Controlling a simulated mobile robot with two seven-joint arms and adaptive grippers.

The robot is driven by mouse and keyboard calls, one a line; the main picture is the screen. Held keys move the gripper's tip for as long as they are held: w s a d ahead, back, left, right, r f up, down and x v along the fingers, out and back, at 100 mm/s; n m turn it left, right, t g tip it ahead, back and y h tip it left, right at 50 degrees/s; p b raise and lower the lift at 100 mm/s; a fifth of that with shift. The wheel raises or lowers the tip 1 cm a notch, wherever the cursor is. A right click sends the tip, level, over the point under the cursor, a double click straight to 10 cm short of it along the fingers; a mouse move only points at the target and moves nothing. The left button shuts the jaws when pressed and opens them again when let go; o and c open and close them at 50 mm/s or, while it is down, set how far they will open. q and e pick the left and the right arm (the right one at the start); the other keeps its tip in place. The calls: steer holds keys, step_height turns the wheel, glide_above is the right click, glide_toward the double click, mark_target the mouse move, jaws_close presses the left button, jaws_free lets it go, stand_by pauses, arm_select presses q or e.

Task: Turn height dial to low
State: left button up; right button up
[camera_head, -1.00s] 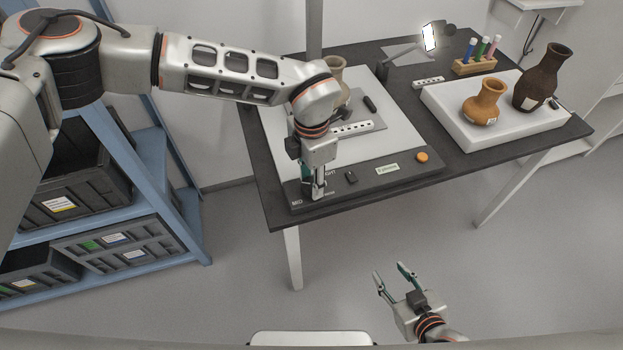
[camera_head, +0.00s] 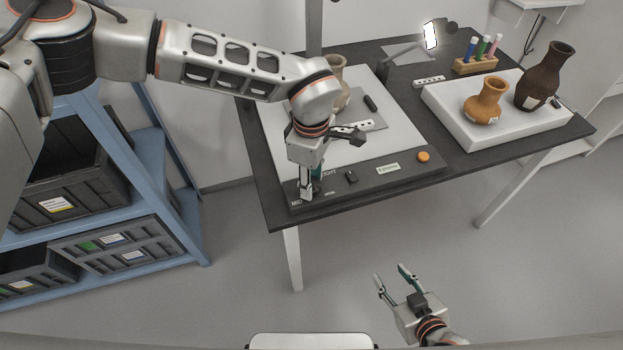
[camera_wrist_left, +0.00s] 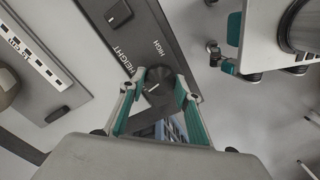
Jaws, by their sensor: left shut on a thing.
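The height dial (camera_wrist_left: 157,86) is a dark round knob with a white pointer line on the dark control strip (camera_head: 400,176) at the table's front edge. In the left wrist view it sits beside the words HEIGHT and HIGH. My left gripper (camera_wrist_left: 160,82) has its green-padded fingers on either side of the dial, shut on it. In the head view my left gripper (camera_head: 306,196) points down at the strip's left end and hides the dial. I cannot tell exactly which mark the pointer meets. My right gripper (camera_head: 391,277) is open and empty, low in front of the table.
A beige vase (camera_head: 338,90) stands behind my left arm. An orange vase (camera_head: 485,103) and a dark vase (camera_head: 544,78) stand on a white block (camera_head: 455,124).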

arm_select(q)
steer(key=shift+m, duration=0.9)
steer(key=o, duration=1.1)
step_height(320, 180, up, 12)
